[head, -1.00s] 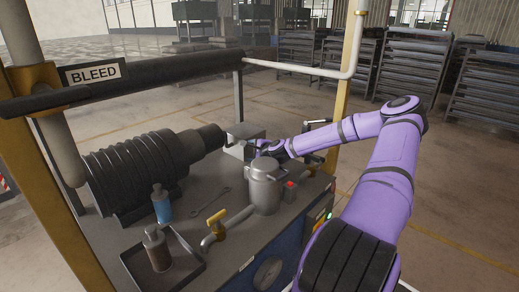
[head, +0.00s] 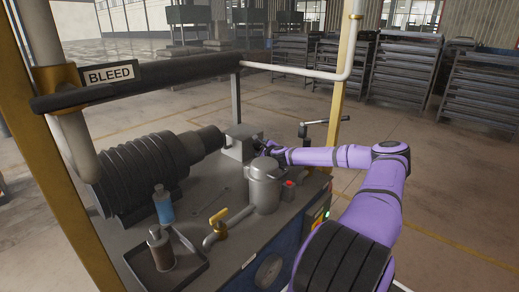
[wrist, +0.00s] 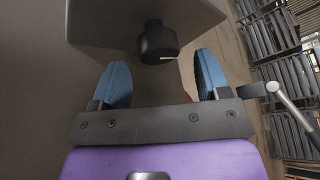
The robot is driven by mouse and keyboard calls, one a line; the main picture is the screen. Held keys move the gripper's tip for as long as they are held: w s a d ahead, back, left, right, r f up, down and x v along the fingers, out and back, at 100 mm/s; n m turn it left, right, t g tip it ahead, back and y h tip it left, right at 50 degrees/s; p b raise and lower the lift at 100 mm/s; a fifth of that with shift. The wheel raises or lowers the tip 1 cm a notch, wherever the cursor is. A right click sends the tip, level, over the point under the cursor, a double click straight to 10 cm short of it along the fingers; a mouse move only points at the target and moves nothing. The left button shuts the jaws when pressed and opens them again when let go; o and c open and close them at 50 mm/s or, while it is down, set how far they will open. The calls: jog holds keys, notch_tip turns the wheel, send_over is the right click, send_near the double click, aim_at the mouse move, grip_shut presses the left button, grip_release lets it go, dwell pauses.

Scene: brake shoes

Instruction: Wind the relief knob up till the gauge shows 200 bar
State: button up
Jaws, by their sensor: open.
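The relief knob (wrist: 158,42) is black and round with a white line on it. It sticks out of a grey block (head: 240,142) on the bench. In the wrist view my gripper (wrist: 162,76) is open, with its two blue fingers spread. The knob lies just beyond and between the fingertips, and neither finger visibly touches it. In the head view my gripper (head: 264,149) is beside the block, and the knob is hard to make out there. A round gauge (head: 268,270) is on the bench's front face; its reading is too small to tell.
A grey canister (head: 265,185) stands close in front of my gripper. A crank handle (head: 305,128) stands behind my forearm. A yellow-handled valve (head: 218,220), blue bottle (head: 163,205) and tray (head: 190,270) are at the left front.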

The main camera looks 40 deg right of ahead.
aim_at(260, 147)
jog(key=shift+x, duration=1.7)
jog(key=c, duration=0.9)
